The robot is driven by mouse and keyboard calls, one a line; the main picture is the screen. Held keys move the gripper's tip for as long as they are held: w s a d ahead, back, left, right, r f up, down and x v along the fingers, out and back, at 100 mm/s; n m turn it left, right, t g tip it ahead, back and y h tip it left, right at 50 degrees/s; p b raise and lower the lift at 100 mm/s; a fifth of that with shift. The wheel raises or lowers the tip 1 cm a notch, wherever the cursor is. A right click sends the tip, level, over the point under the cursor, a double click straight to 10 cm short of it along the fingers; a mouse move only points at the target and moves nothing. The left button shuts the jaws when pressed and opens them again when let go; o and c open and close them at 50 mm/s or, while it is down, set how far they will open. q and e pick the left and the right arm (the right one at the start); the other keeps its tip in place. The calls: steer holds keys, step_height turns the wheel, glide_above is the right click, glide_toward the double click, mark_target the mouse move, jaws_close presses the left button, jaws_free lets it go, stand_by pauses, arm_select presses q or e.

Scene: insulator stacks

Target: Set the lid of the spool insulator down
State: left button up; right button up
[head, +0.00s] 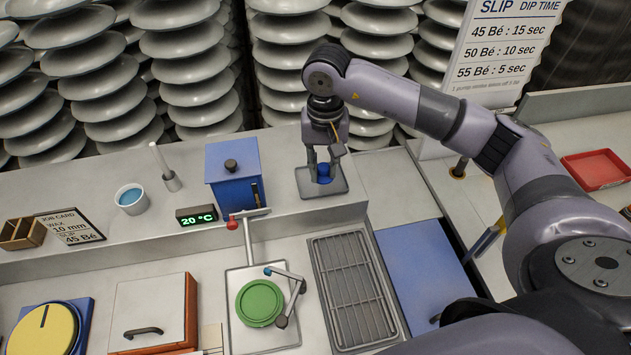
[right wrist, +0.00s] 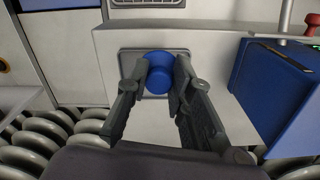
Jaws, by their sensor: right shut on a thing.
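My right gripper (head: 324,168) reaches down over the back ledge and is shut on a small round blue piece, which I take to be the lid (head: 324,174). Below it is a square grey plate (head: 307,188). In the right wrist view the blue lid (right wrist: 158,74) sits between the fingertips of the right gripper (right wrist: 162,68), over the grey plate (right wrist: 126,66). Whether the lid touches the plate cannot be told. No spool insulator can be made out clearly. My left gripper is not in view.
A blue box with a knobbed top (head: 231,160) and a temperature display (head: 197,215) stand left of the plate. A cup of blue liquid (head: 131,198) is farther left. A green disc (head: 260,302), a wire rack (head: 350,290) and a blue panel (head: 425,270) lie in front. Stacked grey discs line the back.

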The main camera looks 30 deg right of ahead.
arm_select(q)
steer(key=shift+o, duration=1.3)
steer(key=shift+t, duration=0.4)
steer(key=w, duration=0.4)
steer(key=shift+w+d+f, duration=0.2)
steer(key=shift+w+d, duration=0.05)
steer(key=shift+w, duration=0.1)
arm_select(e)
steer(key=w+d+r+m, duration=0.1)
steer(key=w+r+m, duration=0.1)
steer(key=r, duration=0.4)
steer(key=w+d+r+m, duration=0.1)
steer(key=w+r, duration=0.2)
steer(key=r, duration=0.3)
step_height(320, 180, down, 14)
steer(key=shift+f+p, duration=0.25)
steer(key=shift+p, duration=0.25)
step_height(320, 180, down, 5)
steer(key=shift+r+p, duration=0.2)
steer(key=shift+p, duration=0.35)
steer(key=shift+f, duration=0.2)
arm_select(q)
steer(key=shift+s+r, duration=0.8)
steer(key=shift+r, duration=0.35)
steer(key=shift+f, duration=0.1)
arm_select(e)
steer(key=shift+f, duration=0.1)
